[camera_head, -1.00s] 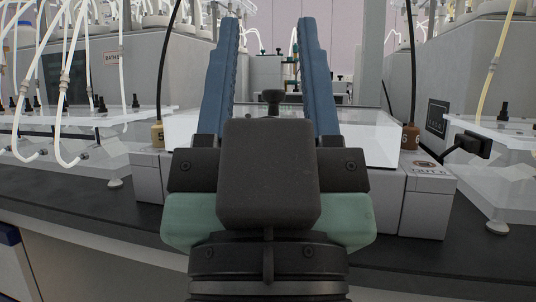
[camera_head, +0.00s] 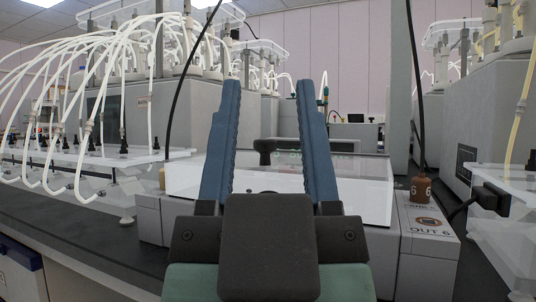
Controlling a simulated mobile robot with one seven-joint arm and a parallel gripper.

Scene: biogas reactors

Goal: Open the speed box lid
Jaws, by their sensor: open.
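The speed box is a low grey unit with a clear, whitish lid (camera_head: 360,180) on top, in the middle of the head view. The lid looks closed, and a black knob (camera_head: 265,150) stands up from it. My gripper (camera_head: 268,85) is open, with its two blue fingers pointing forward and up. In the picture the knob shows between the fingers, and I cannot tell the depth between them. My gripper hides part of the box's front and the lid's front edge.
White tubes hang over a clear stand (camera_head: 90,170) at left. Another clear stand (camera_head: 505,215) with a black fitting is at right. The dark bench (camera_head: 90,235) is bare at front left.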

